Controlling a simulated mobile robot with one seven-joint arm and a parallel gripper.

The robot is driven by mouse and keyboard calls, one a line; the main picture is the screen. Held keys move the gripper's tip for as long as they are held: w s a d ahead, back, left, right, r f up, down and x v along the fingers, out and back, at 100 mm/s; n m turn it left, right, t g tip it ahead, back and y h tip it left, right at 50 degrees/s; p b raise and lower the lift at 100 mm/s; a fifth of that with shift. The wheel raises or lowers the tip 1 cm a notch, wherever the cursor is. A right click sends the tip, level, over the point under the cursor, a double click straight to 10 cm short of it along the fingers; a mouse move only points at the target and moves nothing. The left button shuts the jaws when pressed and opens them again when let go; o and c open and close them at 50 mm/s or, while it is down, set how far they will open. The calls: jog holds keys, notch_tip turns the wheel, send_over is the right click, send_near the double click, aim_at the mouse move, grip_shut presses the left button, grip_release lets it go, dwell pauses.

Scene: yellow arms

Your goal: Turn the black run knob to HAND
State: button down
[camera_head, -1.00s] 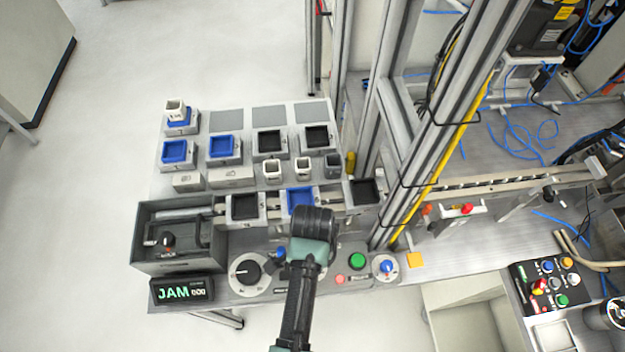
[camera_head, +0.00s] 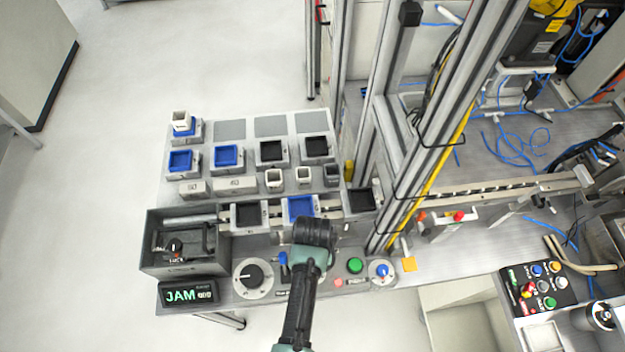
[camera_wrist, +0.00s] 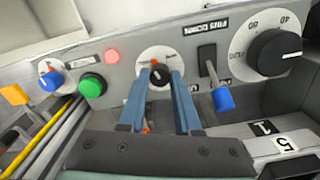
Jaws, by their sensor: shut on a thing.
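The black run knob (camera_wrist: 159,77) sits on a round white plate (camera_wrist: 146,57) on the grey control panel in the wrist view. My gripper (camera_wrist: 164,76) reaches up to it, with one blue-grey finger on each side, shut on the knob. The small lettering around the plate is too blurred to read, and I cannot tell which mark the knob points to. In the head view my wrist (camera_head: 313,235) hides the knob and the fingertips.
Close to the knob are a blue-tipped lever (camera_wrist: 222,98), a large black dial (camera_wrist: 275,52), a green button (camera_wrist: 92,85), a red light (camera_wrist: 112,56) and a blue knob (camera_wrist: 51,80). A display (camera_head: 188,294) reads JAM. A conveyor with trays (camera_head: 249,215) lies behind the panel.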

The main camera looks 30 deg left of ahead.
jog(key=n+p, duration=0.1)
jog(key=n, duration=0.4)
jog(key=shift+n, duration=0.4)
dwell(0.4)
jog(key=c, duration=0.6)
grip_release()
notch_tip(320, 180, up, 13)
jog(key=b, duration=0.1)
jog(key=shift+b, duration=0.3)
